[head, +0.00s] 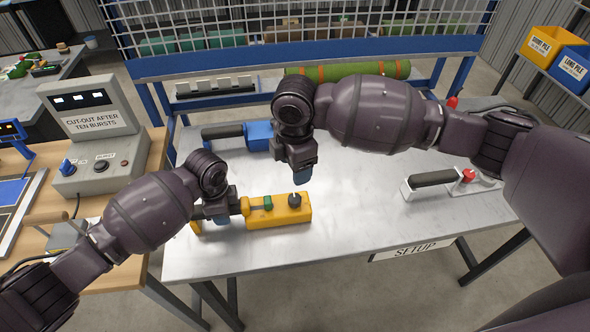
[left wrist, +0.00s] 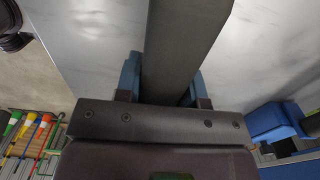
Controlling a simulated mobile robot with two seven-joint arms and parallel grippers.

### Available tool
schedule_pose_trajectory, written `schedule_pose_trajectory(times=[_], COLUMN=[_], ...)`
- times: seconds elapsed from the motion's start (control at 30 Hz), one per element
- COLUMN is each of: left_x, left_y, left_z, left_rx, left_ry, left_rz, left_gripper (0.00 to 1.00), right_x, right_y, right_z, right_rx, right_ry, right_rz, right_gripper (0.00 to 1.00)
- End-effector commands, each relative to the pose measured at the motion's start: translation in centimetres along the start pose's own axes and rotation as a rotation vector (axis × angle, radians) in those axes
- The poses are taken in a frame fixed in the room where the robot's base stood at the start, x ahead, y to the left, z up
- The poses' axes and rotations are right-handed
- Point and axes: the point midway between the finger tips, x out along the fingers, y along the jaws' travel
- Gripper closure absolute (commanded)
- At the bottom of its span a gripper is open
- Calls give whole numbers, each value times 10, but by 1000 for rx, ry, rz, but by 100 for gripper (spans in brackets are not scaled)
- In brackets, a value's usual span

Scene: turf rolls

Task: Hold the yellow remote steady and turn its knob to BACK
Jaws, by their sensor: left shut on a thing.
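The yellow remote (head: 262,217) lies on the metal table near its front left. Its dark knob (head: 294,199) stands at the right end, and a green part sits to the left of it. My left gripper (head: 218,214) is shut on the remote's dark handle; in the left wrist view this handle (left wrist: 182,50) runs between the blue fingers. My right gripper (head: 302,176) hangs pointing down just above the knob, with a visible gap. Its fingers are seen edge-on, so their opening is unclear. I cannot read any marks by the knob.
A blue remote with a dark handle (head: 258,135) lies behind, and a white one (head: 433,180) lies at the right. A green turf roll (head: 345,72) lies at the back. A grey control box (head: 97,140) stands on the left bench. The table's front right is clear.

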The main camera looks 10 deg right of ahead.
Motion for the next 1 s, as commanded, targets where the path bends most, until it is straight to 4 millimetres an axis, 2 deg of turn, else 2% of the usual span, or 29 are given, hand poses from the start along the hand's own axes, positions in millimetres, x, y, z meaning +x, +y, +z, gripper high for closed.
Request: schedule_pose_trajectory(times=[0.33,0.37,0.53,0.83,1.0], left_x=[4,4,2,-1,-16], left_y=[2,2,2,0,0], left_z=[2,2,1,0,0], left_rx=[-1,-1,-1,0,1], left_ry=[-5,-5,-3,-1,1], left_rz=[7,7,4,1,0], left_gripper=[100,59,34,34,34], right_x=[0,0,0,0,0], right_y=[0,0,0,0,0], right_z=[0,0,0,0,0], right_rx=[1,0,0,1,0], right_ry=[0,0,1,1,1], right_rz=[0,0,0,0,0], right_gripper=[40,40,40,40,40])
